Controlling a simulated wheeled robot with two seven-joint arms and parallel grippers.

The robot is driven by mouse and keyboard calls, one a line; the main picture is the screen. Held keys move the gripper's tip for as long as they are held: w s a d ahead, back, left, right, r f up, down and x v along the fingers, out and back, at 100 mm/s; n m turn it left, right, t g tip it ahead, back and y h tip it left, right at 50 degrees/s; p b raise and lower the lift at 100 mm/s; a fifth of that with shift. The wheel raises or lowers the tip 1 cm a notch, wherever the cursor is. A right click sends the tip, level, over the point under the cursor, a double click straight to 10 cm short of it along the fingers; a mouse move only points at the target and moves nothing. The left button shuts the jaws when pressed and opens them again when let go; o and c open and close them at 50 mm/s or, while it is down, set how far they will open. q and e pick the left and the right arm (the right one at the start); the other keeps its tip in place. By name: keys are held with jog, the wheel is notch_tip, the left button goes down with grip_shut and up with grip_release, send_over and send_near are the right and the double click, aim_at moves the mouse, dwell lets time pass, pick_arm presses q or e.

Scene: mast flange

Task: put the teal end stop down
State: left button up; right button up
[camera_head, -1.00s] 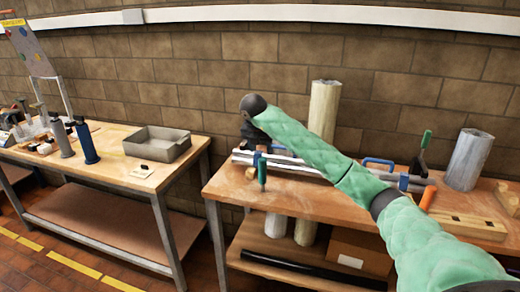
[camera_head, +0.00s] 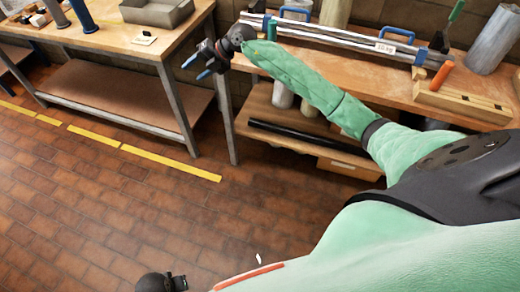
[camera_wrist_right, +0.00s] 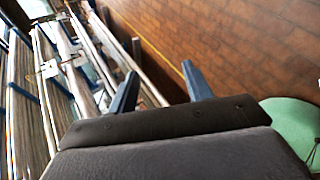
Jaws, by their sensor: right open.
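A long silvery mast (camera_head: 335,36) with blue handles and a white label lies along the right bench. A green-handled clamp (camera_head: 455,12) stands at its right part.
The left bench (camera_head: 110,38) carries a grey tray (camera_head: 157,12), blue and grey cylinders, and a small dark piece on a white card (camera_head: 145,38). A wooden block with holes (camera_head: 462,102) is on the right bench. Brick floor in front is clear.

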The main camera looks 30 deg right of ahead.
jog(key=s+a+m+t+y, duration=0.5)
jog(key=s+a+m+t, duration=0.1)
jog(key=a+m+t, duration=0.2)
jog(key=s+d+f+m+h, duration=0.35)
jog(key=f+m+h, duration=0.2)
jog(key=f, duration=0.25)
jog(key=s+d+f+m+h, duration=0.3)
jog(key=s+f+m+h, duration=0.2)
jog(key=f+m, duration=0.2)
jog(key=s+d+f+m+h, duration=0.3)
jog(key=s+f+m+h, duration=0.25)
jog(key=f+m, duration=0.2)
jog(key=s+a+f+g, duration=0.1)
jog(key=s+f+g, duration=0.3)
jog(key=s, duration=0.5)
jog(key=s+a+f+m+g+y, duration=0.1)
jog(key=s+f+g, duration=0.3)
jog(key=s, duration=0.6)
jog(key=s+a+f+g+y, duration=0.1)
jog(key=s+a+f+g, duration=0.2)
jog(key=s+f, duration=0.4)
jog(key=shift+s+a+f+g, duration=0.25)
jog(key=shift+s+f+g, duration=0.2)
jog(key=shift+s, duration=0.75)
